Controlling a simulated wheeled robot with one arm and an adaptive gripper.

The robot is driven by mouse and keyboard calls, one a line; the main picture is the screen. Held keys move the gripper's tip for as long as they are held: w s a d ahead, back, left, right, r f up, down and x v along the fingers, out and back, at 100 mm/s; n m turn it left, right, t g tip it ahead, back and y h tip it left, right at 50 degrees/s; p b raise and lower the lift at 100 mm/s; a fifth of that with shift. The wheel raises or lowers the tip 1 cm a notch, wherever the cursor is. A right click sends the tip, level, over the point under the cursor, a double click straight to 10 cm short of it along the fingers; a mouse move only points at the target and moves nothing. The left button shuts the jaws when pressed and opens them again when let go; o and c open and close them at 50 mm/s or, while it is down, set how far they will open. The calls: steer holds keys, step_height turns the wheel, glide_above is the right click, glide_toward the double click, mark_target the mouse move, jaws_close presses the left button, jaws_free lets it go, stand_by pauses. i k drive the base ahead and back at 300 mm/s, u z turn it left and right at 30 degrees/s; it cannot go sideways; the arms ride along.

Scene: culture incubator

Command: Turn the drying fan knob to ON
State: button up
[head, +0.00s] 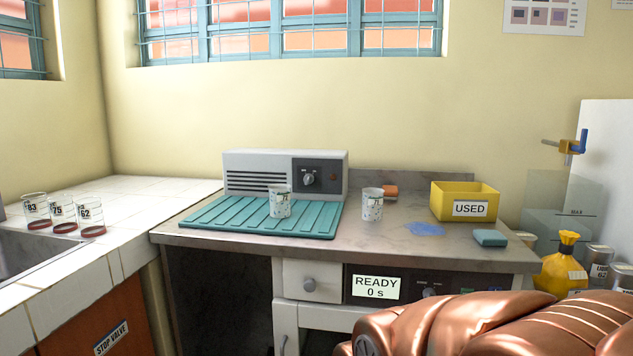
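The drying fan (268,165) is a pale grey box with slotted vents, standing at the back of the grey counter. Its dark control panel on the right side carries a round knob (308,178) and a small reddish spot beside it. The markings around the knob are too small to read. A speckled cup (279,202) stands on the teal ribbed mat (225,220) in front of the fan, left of the knob. A copper-coloured part of my arm fills the lower right. My gripper is not in view.
A second speckled cup (372,205) stands right of the mat. A yellow USED bin (481,204), an orange block (391,191) and a teal sponge (490,238) are farther right. Labelled beakers (63,216) stand by the sink at left. A READY 0 s display (376,288) is below the counter.

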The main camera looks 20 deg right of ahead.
mark_target(309, 179)
steer(key=k, duration=0.3)
steer(key=z, duration=0.75)
steer(key=i, duration=0.85)
steer(key=u, duration=1.45)
